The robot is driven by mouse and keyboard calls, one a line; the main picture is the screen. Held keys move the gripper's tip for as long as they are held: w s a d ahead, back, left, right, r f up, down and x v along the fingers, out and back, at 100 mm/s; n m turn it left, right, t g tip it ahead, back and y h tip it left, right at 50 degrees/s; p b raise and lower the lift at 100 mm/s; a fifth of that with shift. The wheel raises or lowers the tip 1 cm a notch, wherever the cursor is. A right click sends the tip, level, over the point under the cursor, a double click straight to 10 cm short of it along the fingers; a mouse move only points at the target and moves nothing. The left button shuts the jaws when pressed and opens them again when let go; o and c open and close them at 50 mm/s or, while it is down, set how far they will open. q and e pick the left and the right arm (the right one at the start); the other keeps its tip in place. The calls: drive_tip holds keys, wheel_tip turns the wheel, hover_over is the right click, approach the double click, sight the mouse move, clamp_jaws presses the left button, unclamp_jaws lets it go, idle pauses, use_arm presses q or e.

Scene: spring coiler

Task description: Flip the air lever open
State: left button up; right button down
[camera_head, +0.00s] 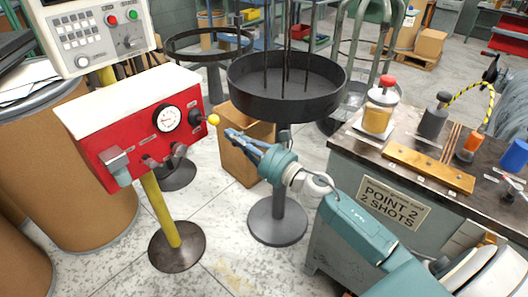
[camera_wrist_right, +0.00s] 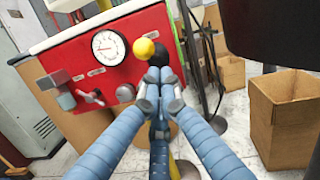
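The air lever, with a round yellow knob (camera_head: 213,119), sticks out from the right end of the red control box (camera_head: 100,120). In the right wrist view the yellow knob (camera_wrist_right: 145,47) shows just above and beyond my fingertips, with a black round part (camera_wrist_right: 166,54) next to it. My right gripper (camera_head: 230,134) is a little right of and below the knob in the head view, with a small gap between them. Its fingertips (camera_wrist_right: 159,76) are together and hold nothing that I can see. My left gripper is not in view.
The red box stands on a yellow post (camera_head: 160,210) and carries a gauge (camera_head: 167,118). A round black tray (camera_head: 285,90) on a stand is behind my right gripper. A cardboard box (camera_head: 240,150) sits on the floor. A workbench (camera_head: 350,150) with jars is at right.

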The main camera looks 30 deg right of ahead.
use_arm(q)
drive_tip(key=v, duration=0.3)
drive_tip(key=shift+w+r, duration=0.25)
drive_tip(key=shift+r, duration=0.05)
use_arm(e)
drive_tip(key=s+d+r, duration=0.1)
drive_tip(key=s+d, duration=0.3)
drive_tip(key=s, duration=0.5)
drive_tip(key=shift+s+r, duration=0.2)
drive_tip(key=shift+r, duration=0.2)
drive_tip(key=shift+d, duration=0.1)
